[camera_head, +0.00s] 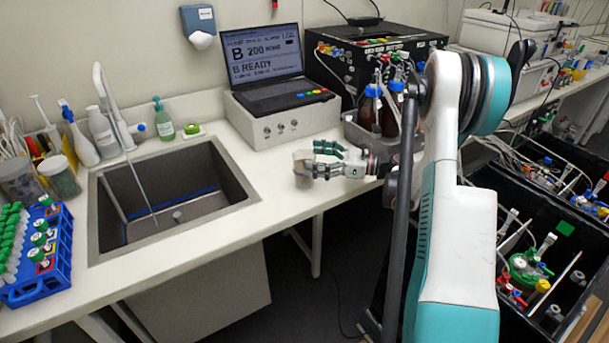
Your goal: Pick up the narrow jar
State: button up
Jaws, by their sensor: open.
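A small, narrow, clear jar with a tan tint (301,159) stands upright on the white counter, right of the sink and in front of the laptop unit. My gripper (317,161) reaches in from the right, low over the counter and lying sideways. Its green-grey fingers are open, with the tips at the right side of the jar. The fingers partly cover the jar's right edge, and I cannot tell whether they touch it.
A sink with a tall tap (104,88) lies to the left. Two wider jars (58,178) and a blue tube rack (38,262) stand at far left. A laptop (262,62) sits on a white box (285,123) behind the gripper. Brown bottles (389,119) stand close behind my arm.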

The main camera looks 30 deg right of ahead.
aim_at(294, 155)
jog(key=x, duration=0.3)
jog(key=shift+w+a+b, duration=0.1)
jog(key=shift+a+b, duration=0.05)
jog(key=shift+b, duration=0.2)
jog(key=c, duration=1.7)
